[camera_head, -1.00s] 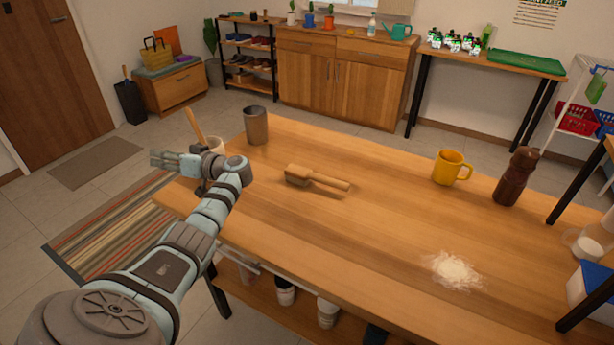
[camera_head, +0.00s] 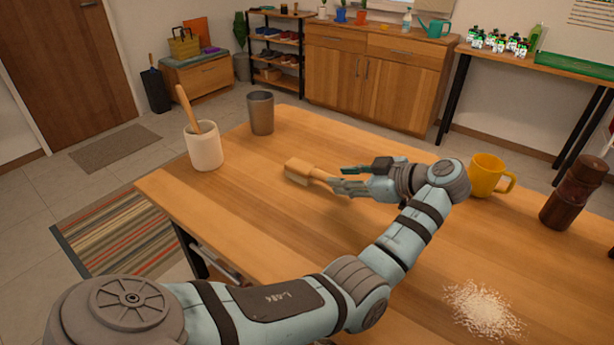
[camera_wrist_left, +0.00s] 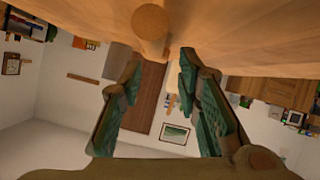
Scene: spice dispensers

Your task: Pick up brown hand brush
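The brown hand brush (camera_head: 299,168) lies on the wooden table (camera_head: 260,225), bristle head at the left and handle pointing right. My left gripper (camera_head: 342,179) is low over the table at the handle end, its arm reaching around from the right. Its fingers hide part of the handle in the head view. In the left wrist view the round handle end (camera_wrist_left: 151,20) shows between and just beyond the open fingertips (camera_wrist_left: 160,58). The two fingers stand apart, with no visible grip on the handle. My right gripper is not in view.
A white crock (camera_head: 204,150) with a wooden utensil and a grey cup (camera_head: 261,113) stand at the table's far left. A yellow mug (camera_head: 486,176) stands close behind my left wrist. A pepper mill (camera_head: 573,195) and white powder (camera_head: 484,308) are at the right.

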